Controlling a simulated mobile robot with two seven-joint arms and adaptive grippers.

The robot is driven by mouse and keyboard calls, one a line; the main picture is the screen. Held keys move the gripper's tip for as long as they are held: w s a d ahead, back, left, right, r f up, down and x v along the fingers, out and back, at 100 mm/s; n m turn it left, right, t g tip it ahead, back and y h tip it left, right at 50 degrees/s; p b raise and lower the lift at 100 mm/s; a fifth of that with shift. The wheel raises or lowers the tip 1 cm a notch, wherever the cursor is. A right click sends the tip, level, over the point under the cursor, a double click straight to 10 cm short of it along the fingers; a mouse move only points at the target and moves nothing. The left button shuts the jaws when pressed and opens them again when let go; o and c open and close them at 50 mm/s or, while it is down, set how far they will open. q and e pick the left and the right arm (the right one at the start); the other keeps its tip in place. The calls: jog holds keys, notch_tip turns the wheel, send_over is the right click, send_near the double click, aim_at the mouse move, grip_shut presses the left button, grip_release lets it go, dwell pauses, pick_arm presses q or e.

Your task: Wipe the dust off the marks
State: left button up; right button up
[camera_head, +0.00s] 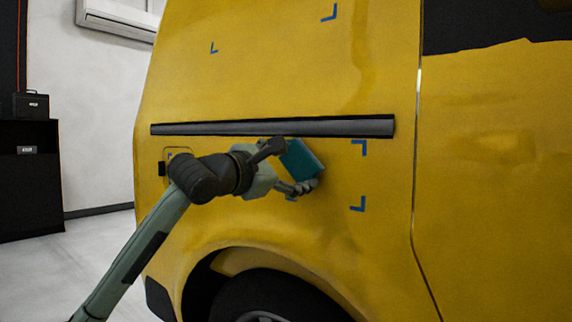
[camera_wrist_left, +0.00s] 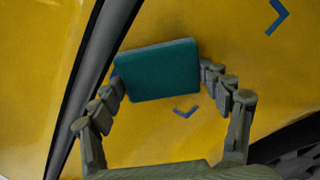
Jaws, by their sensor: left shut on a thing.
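My left gripper (camera_head: 297,165) is shut on a teal pad (camera_head: 302,158), with one finger on each side of it. The pad also shows in the left wrist view (camera_wrist_left: 158,72), held between the fingertips. It is at the yellow van's side, just below the dark trim strip; I cannot tell whether it touches the panel. Blue corner marks lie to its right, an upper one (camera_head: 360,147) and a lower one (camera_head: 358,204). Two more marks are above the strip (camera_head: 330,12) and (camera_head: 213,48). In the wrist view one mark (camera_wrist_left: 187,112) shows just below the pad. My right gripper is out of view.
The dark trim strip (camera_head: 270,127) runs across the van side (camera_head: 300,90) right above the gripper. A wheel (camera_head: 275,298) and its arch are below. A dark cabinet (camera_head: 30,190) stands at the far left. The floor at left is clear.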

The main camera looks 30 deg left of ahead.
aim_at(339, 167)
pick_arm(q)
jog(key=shift+s+d+p, duration=0.15)
jog(key=shift+d+p, duration=0.1)
jog(key=shift+d, duration=1.85)
jog(key=shift+s+d+p, duration=0.15)
jog(key=shift+d+p, duration=0.05)
jog(key=shift+d, duration=1.85)
jog(key=shift+f, duration=0.1)
jog(key=shift+s, duration=0.3)
jog(key=shift+s+a+b, duration=0.15)
jog(key=shift+s+b, duration=0.35)
jog(key=shift+s, duration=0.85)
jog(key=shift+s+a+b, duration=0.1)
jog(key=shift+s+b, duration=0.4)
jog(key=shift+s, duration=0.8)
jog(key=shift+s+a+b, duration=0.15)
jog(key=shift+s+b, duration=0.25)
jog(key=shift+s, duration=1.1)
